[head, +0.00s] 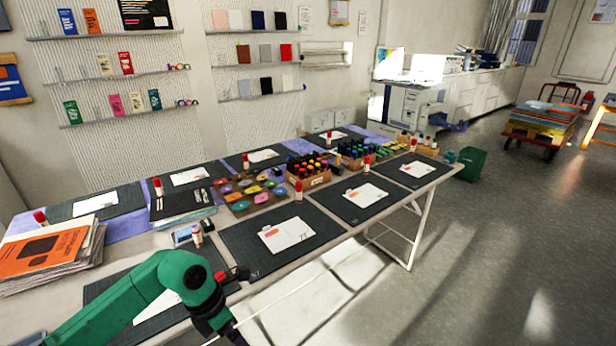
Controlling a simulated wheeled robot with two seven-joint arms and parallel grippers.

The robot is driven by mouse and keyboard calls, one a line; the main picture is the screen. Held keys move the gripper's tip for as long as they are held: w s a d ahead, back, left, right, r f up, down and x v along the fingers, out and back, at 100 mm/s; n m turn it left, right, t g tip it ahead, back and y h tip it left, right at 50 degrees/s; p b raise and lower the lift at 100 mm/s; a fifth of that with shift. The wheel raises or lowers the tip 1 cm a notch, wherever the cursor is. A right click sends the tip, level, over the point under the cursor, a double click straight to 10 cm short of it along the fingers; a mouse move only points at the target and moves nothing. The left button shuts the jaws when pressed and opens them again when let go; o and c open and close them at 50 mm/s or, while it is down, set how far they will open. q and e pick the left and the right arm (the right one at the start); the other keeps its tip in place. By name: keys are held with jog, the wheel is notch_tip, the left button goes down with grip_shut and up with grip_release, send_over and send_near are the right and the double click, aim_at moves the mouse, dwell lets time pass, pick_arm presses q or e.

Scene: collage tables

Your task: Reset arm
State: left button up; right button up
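My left arm, green with black joints, comes in from the lower left and reaches over the near edge of the collage table (327,246). Its dark end, the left gripper (234,336), points down at the bottom edge of the head view, in front of the table. Its fingers are too small and cut off to show whether they are open or shut. No held thing can be made out. My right arm and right gripper are not in view. The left arm partly hides the nearest dark mat (110,290) and the white sheet (158,308) on it.
Dark mats with white cards (287,235) and glue sticks (298,190) line the table. Bottle crates (318,181) and a tray of coloured discs (247,207) stand mid-table. A book stack (45,256) is at left.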

pick_arm(q)
jog(key=w+d+n+t+h, duration=0.1)
jog(key=w+d+n+h, duration=0.25)
jog(key=d+h, duration=0.35)
jog(key=w+a+f+n+t+h, duration=0.1)
jog(key=w+a+f+n+t, duration=0.2)
jog(key=n, duration=0.5)
jog(key=w+f+n+t, duration=0.3)
jog(key=w+n+t, duration=0.2)
jog(key=n+t, duration=0.15)
jog(key=s+a+f+n+y, duration=0.35)
jog(key=a+f+n, duration=0.3)
jog(key=f, duration=0.25)
jog(key=s+a+f+n+y, duration=0.35)
jog(key=a+f+n, duration=0.3)
jog(key=f, duration=0.25)
jog(key=s+a+f+n+g+y, duration=0.3)
jog(key=s+f+n, duration=0.3)
jog(key=s+f, duration=0.45)
jog(key=s+f+n+g, duration=0.2)
jog(key=s+f+g, duration=0.1)
jog(key=s, duration=0.9)
jog(key=s+f+n+g+y, duration=0.1)
jog(key=s+f+n+g, duration=0.2)
jog(key=s, duration=0.9)
notch_tip(320, 180, down, 2)
jog(key=shift+s+d+f+y, duration=0.15)
jog(key=shift+s+d+y, duration=0.1)
jog(key=shift+y, duration=0.05)
